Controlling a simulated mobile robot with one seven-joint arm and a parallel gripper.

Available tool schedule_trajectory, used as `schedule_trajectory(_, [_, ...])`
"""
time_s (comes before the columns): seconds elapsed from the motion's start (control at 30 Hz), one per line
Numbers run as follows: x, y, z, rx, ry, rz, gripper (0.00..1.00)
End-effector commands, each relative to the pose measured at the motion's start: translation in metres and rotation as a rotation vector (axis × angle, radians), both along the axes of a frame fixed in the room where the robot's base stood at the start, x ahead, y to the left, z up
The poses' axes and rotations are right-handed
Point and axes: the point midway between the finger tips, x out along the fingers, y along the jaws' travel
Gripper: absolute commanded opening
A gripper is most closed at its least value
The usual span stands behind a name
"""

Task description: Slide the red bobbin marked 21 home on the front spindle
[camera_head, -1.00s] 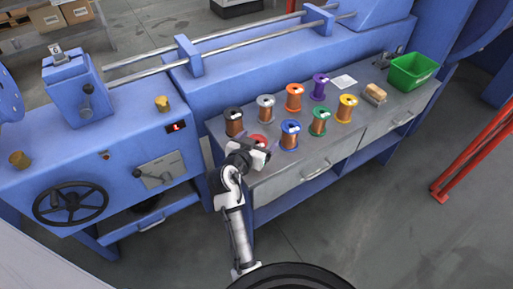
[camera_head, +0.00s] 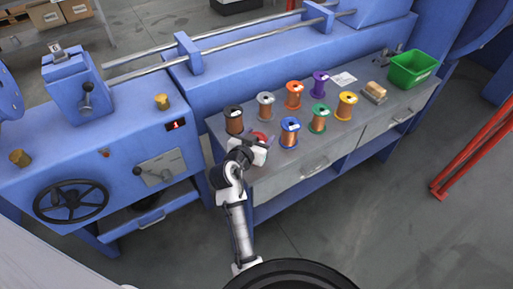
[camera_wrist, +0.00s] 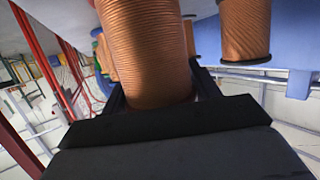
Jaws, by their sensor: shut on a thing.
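The red bobbin (camera_head: 260,136) shows by its red flange at the front left of the grey bench, mostly hidden behind my gripper (camera_head: 263,147). In the wrist view its copper winding (camera_wrist: 148,45) stands between the dark fingers of my gripper (camera_wrist: 155,95), which is shut on it. Whether it touches the bench is hidden, and the number 21 cannot be read. Two long bright rods (camera_head: 225,47) run along the blue machine behind. I cannot tell which part is the front spindle.
A dark-flanged bobbin (camera_head: 234,121) stands close behind my gripper. It appears to be the copper bobbin (camera_wrist: 246,28) at right in the wrist view. Blue (camera_head: 290,132), green (camera_head: 319,117) and other bobbins stand to the right. A green bin (camera_head: 411,70) sits at the bench's far right.

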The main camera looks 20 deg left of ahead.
Motion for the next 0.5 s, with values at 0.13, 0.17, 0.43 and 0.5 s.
schedule_trajectory(0.13, [0.0,0.0,0.002,0.002,-0.004,0.0,0.09])
schedule_trajectory(0.17, [0.0,0.0,0.003,0.002,-0.004,0.0,0.09])
schedule_trajectory(0.43, [0.001,0.0,0.019,0.003,-0.007,-0.001,0.09])
schedule_trajectory(0.5, [0.001,0.0,0.028,0.006,-0.007,-0.002,0.09])
